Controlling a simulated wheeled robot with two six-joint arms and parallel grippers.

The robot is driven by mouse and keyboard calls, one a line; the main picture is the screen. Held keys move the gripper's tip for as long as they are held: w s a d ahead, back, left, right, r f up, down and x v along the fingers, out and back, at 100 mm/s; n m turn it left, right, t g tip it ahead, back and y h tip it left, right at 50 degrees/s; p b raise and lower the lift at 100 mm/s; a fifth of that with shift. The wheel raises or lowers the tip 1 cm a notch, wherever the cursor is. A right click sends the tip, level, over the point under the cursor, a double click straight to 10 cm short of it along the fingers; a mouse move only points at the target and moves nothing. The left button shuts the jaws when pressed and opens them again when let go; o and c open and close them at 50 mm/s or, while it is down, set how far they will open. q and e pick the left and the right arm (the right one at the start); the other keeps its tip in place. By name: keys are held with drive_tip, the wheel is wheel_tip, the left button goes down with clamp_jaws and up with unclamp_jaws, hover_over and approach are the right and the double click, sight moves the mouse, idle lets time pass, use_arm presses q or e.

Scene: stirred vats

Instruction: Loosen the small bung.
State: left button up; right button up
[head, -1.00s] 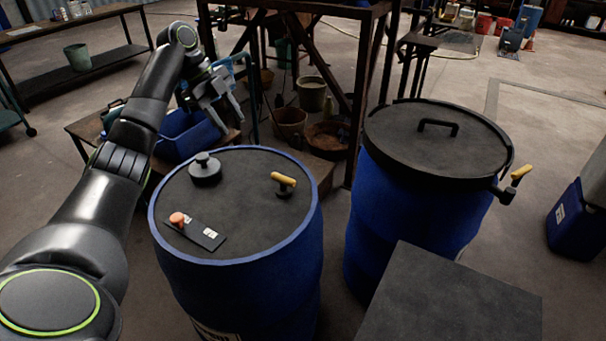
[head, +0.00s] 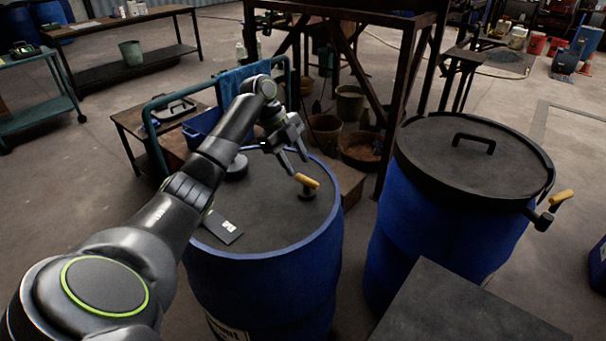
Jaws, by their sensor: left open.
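The small bung appears to be the stubby dark fitting with a yellow handle (head: 307,182) on the right part of the left blue drum's top (head: 270,225). A wider black cap (head: 237,168) sits farther left on the same top, partly hidden by my left arm. My left gripper (head: 299,166) is open and empty. Its fingers point down just behind and above the yellow handle in the picture; I cannot tell whether they touch it. My right gripper is not in view.
A dark plate with a white label (head: 223,227) lies on the drum top, partly behind my left arm. A second blue drum with a black lid (head: 475,160) stands to the right, with its own yellow-handled lever (head: 555,205). A dark flat-topped block (head: 460,312) is in front.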

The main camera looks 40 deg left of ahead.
sight(305, 178)
use_arm(q)
drive_tip(key=shift+x, duration=2.45)
clamp_jaws()
